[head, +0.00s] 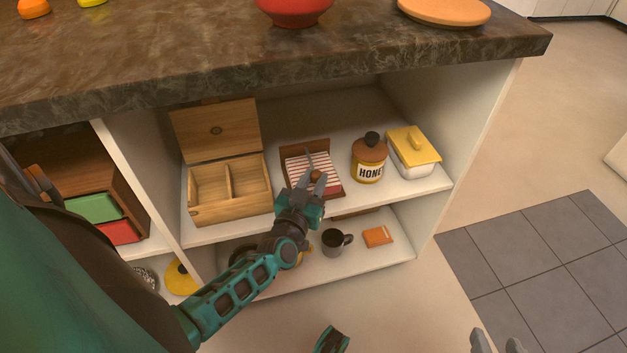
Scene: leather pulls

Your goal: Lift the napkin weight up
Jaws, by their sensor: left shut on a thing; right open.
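A wooden napkin holder (291,151) with red-and-white striped napkins (327,170) stands on the upper shelf. The napkin weight (309,158) is a thin dark arm with a brown knob, lying over the napkins. My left gripper (315,181) reaches in from the front and is shut on the weight at its knob end. The fingers partly hide the knob and the front of the napkins. I cannot tell whether the weight is clear of the napkins. My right gripper (497,345) is open and empty at the bottom edge, away from the cabinet.
An open wooden box (232,207) stands left of the holder. A honey jar (369,160) and a yellow-lidded butter dish (413,153) stand right. The countertop (350,60) overhangs above. A grey mug (335,241) and an orange item (377,236) are on the lower shelf.

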